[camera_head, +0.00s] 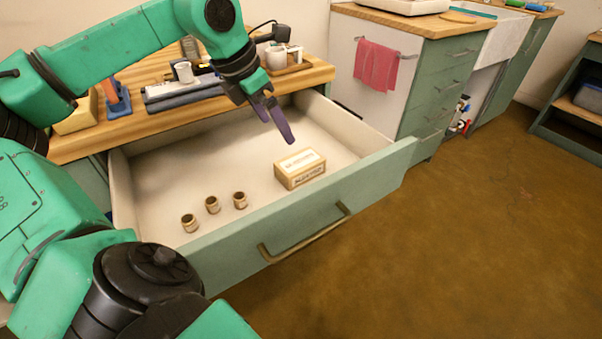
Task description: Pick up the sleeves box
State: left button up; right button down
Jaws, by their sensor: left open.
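The sleeves box (299,169) is a small tan box with a white printed label on top and print on its front side. It sits in the open drawer (160,200), right of the middle, close to the drawer front. My left gripper (275,122) reaches in from above with its dark purple fingers pointing down. It is open and empty, above the drawer, behind and a little left of the box and apart from it. My right gripper is not in view.
Several things sit in view: three small cylindrical cups (212,205) stand left of the box in the drawer. The drawer front with its handle (305,236) rises before the box. The wooden worktop (145,128) behind holds tools and jars. The drawer's middle is clear.

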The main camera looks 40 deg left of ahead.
aim_at(298, 161)
pick_arm(q)
jog(key=x, duration=1.3)
jog(key=shift+w+d, duration=0.1)
jog(key=shift+d, duration=0.2)
jog(key=shift+w+f, duration=0.15)
jog(key=shift+f, duration=0.15)
jog(key=shift+f, duration=0.2)
jog(key=c, duration=1.3)
jog(key=shift+r, duration=0.15)
